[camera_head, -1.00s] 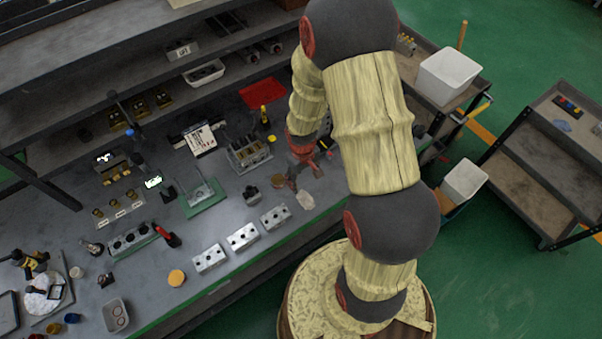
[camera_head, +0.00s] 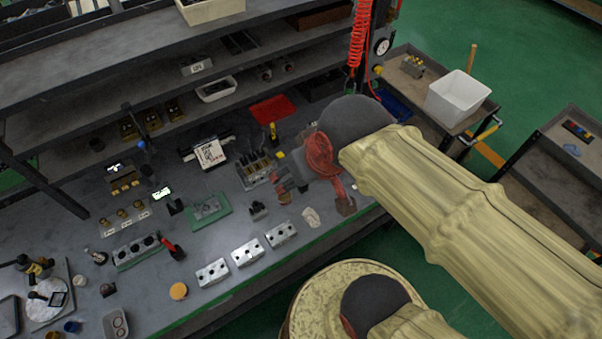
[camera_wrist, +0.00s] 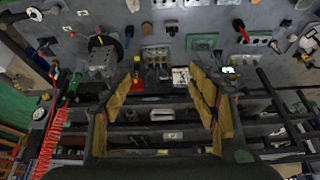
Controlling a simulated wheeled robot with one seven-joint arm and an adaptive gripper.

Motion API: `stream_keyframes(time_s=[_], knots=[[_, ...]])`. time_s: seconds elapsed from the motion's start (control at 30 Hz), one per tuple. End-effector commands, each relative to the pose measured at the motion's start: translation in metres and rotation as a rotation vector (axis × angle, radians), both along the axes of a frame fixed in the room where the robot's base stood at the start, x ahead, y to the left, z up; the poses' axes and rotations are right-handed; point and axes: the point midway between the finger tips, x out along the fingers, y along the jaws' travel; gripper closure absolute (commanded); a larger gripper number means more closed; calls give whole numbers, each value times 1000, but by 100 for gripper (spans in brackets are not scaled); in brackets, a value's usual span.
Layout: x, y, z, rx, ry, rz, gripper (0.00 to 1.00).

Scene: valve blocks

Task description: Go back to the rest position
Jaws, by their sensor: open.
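My gripper (camera_wrist: 168,97) is open in the wrist view, its two yellow-padded fingers well apart with nothing held between them. In the head view, my gripper (camera_head: 345,205) shows in part as red and dark parts above the right end of the workbench (camera_head: 215,285). My arm covers much of the right side of that view. Three silver valve blocks stand in a row near the bench's front edge: left (camera_head: 212,273), middle (camera_head: 247,252) and right (camera_head: 281,234).
Behind the bench stand shelves (camera_head: 100,60). A green plate (camera_head: 209,208), a tool block (camera_head: 257,170) and a red tray (camera_head: 273,109) lie on the bench. A red coiled hose (camera_head: 357,45) hangs at its right end. Carts (camera_head: 560,165) stand on the green floor to the right.

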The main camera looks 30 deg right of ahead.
Motion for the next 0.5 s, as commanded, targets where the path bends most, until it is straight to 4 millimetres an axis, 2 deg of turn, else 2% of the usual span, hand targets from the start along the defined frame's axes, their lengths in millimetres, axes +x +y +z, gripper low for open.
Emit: stream_keyframes(time_s=[0.13, 0.5], knots=[[-11, 3, 6, 8, -16, 2, 41], [-11, 4, 3, 8, -16, 2, 41]])
